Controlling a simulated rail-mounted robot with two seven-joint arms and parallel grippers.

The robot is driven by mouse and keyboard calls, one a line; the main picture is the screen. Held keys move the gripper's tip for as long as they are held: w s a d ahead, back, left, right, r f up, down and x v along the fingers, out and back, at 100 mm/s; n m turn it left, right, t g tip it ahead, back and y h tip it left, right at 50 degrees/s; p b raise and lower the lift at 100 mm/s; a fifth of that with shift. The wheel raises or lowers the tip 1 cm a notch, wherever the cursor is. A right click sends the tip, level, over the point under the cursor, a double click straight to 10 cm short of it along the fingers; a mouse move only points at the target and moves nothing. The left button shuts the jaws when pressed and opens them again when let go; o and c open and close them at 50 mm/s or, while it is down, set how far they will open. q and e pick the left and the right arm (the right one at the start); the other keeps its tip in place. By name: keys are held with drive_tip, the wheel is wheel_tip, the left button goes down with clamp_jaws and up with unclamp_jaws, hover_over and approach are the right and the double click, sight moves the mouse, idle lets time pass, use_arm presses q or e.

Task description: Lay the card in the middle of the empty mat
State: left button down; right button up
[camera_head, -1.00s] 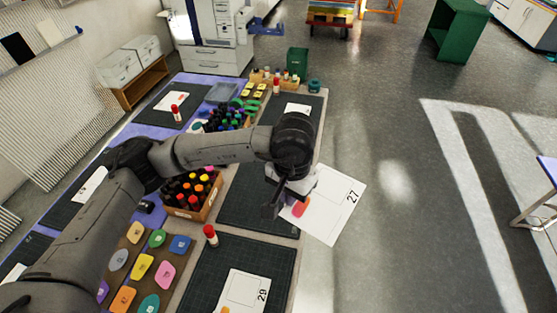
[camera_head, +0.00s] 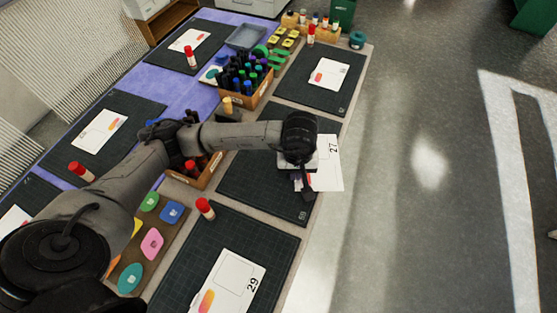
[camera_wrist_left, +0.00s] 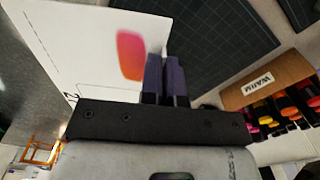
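The white card marked 27 (camera_head: 329,170) is held at the right edge of the empty mat, partly past the table edge; I cannot tell its exact height. My left gripper (camera_head: 306,185) is over the card's left part. In the left wrist view the fingers (camera_wrist_left: 166,78) are close together on the card (camera_wrist_left: 95,60), beside its orange-pink patch. The empty mat (camera_head: 250,185), dark green with a grid, lies between two mats with cards. My left arm crosses above it and hides part of it. My right gripper is not in view.
Card 29 (camera_head: 228,285) lies on the near mat (camera_head: 272,243), and another card (camera_head: 329,74) on the far mat (camera_head: 297,92). A red-capped glue stick (camera_head: 205,209) stands near the empty mat's lower left. A marker box (camera_head: 247,97) stands behind my arm.

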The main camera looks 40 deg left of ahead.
use_arm(q)
drive_tip(key=b, duration=0.2)
hover_over(271, 169)
wheel_tip(271, 169, down, 6)
drive_tip(key=shift+a+f, duration=0.1)
drive_tip(key=shift+f, duration=0.1)
wheel_tip(271, 169, down, 3)
drive_tip(key=shift+f, duration=0.2)
drive_tip(key=shift+f+b, duration=0.3)
drive_tip(key=shift+f, duration=0.1)
drive_tip(key=shift+f, duration=0.15)
drive_tip(key=c, duration=1.3)
unclamp_jaws()
drive_tip(key=shift+c, duration=0.2)
